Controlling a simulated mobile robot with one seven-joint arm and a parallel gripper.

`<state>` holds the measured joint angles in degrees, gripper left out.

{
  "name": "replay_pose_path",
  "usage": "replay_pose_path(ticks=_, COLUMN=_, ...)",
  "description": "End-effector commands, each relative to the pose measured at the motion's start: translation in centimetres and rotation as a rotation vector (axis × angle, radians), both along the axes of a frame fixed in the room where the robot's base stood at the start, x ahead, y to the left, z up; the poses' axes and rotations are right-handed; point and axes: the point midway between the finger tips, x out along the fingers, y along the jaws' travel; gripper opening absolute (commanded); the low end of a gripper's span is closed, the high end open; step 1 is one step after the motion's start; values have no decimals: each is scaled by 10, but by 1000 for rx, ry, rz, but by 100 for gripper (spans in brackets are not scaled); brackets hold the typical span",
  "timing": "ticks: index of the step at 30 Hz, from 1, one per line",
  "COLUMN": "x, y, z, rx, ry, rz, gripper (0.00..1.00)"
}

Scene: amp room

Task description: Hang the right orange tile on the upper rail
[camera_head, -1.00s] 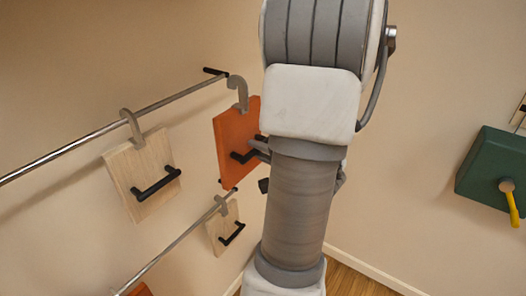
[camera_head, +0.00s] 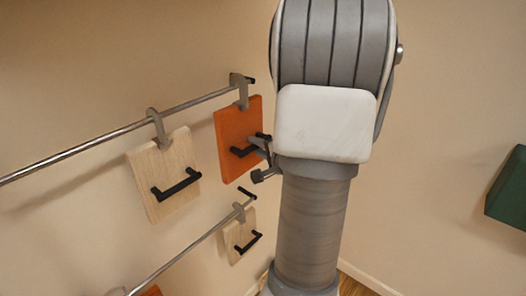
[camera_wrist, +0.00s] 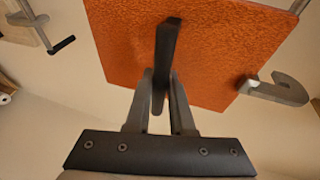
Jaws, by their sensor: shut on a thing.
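The orange tile (camera_head: 238,138) hangs upright by its grey hook (camera_head: 240,90) at the right end of the upper rail (camera_head: 100,145). The hook overlaps the rail just left of its black end; I cannot tell whether it bears on the rail. My gripper (camera_head: 262,152), partly hidden by my arm, is at the tile's black handle (camera_head: 245,151). In the wrist view my gripper (camera_wrist: 160,85) is shut on the dark handle (camera_wrist: 168,45) of the orange tile (camera_wrist: 215,50). The tile's hook (camera_wrist: 280,90) points right there.
A pale wooden tile (camera_head: 165,175) hangs on the upper rail to the left. A smaller-looking pale tile (camera_head: 240,236) hangs on the lower rail (camera_head: 185,250). Another orange tile (camera_head: 152,291) shows at the bottom edge. A green block (camera_head: 508,190) is on the right wall.

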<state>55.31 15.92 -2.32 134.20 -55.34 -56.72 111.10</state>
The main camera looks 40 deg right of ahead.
Motion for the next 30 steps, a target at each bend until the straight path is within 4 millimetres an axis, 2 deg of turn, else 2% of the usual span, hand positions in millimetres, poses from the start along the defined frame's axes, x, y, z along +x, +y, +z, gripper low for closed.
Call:
replay_pose_path(ticks=20, x=55, y=5, z=0, rx=-2, ry=-6, rz=2, gripper=0)
replay_pose_path(ticks=30, x=53, y=4, z=-23, rx=0, ry=-3, rz=-1, gripper=0)
